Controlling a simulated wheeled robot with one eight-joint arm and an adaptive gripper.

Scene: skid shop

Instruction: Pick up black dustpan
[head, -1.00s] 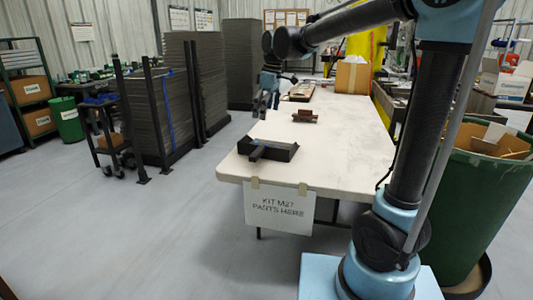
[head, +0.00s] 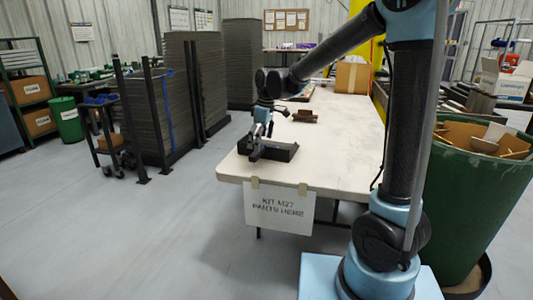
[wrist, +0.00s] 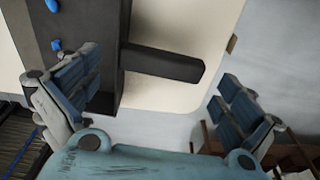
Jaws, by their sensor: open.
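The white table (head: 345,130) has clear room right of the dustpan. A brown object (head: 305,116) sits farther back, and a cardboard box (head: 352,75) stands at the far end. A paper sign (head: 280,207) hangs on the front edge. A green bin (head: 470,205) stands at right.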

